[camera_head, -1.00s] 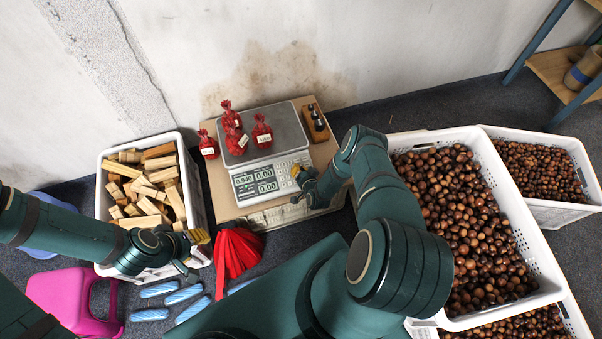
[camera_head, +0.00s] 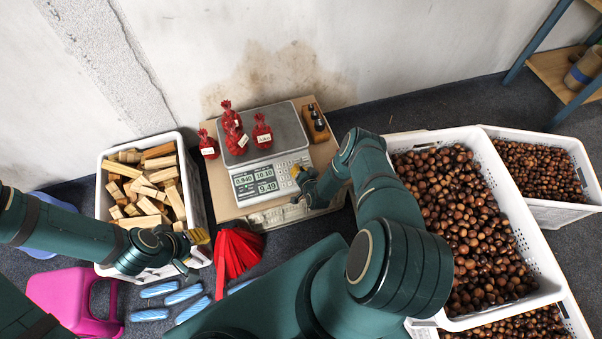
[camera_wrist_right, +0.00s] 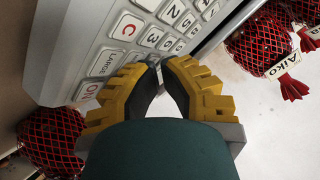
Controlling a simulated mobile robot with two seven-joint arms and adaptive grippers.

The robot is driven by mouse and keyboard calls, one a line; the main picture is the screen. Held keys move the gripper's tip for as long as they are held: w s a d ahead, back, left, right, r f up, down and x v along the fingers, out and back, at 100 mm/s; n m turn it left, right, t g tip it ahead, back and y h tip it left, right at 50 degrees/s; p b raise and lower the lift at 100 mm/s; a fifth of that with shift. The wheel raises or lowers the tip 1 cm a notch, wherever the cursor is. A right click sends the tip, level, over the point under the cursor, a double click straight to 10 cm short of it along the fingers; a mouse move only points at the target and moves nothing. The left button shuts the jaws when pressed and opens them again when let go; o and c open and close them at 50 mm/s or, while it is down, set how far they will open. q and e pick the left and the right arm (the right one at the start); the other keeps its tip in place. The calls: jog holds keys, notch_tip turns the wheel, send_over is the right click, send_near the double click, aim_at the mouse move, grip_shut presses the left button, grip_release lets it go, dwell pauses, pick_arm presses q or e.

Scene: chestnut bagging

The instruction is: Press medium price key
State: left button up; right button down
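The scale (camera_head: 270,180) stands on a board against the wall. Its display (camera_head: 256,182) reads 0.940, 10.10 and 9.49. Its keypad (camera_head: 287,168) is partly covered by my right gripper (camera_head: 298,171). In the right wrist view, the gripper (camera_wrist_right: 158,66) has its yellow fingers closed together, nothing held, with the tips over the keypad (camera_wrist_right: 128,27). Keys marked C, 3 and ON show there; whether the tips touch a key, and which, is hidden. My left gripper (camera_head: 196,252) is beside the wood crate, its finger opening unclear.
Red net bags (camera_head: 262,132) are on the scale pan, and another (camera_head: 208,146) is at its left. A wood crate (camera_head: 107,190) is left; chestnut crates (camera_head: 517,222) are right. Red nets (camera_head: 236,255) lie in front.

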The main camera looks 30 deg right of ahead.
jog(key=shift+r, duration=0.1)
jog(key=shift+s+a+r+p, duration=0.1)
jog(key=shift+s+r+p, duration=0.15)
jog(key=shift+r+p, duration=0.4)
jog(key=r+p, duration=0.1)
jog(key=s+r+p, duration=0.1)
jog(key=r+p, duration=0.2)
jog(key=r, duration=0.1)
jog(key=shift+s+a, duration=0.15)
jog(key=shift+s, duration=0.1)
jog(key=shift+f, duration=0.1)
dwell(0.7)
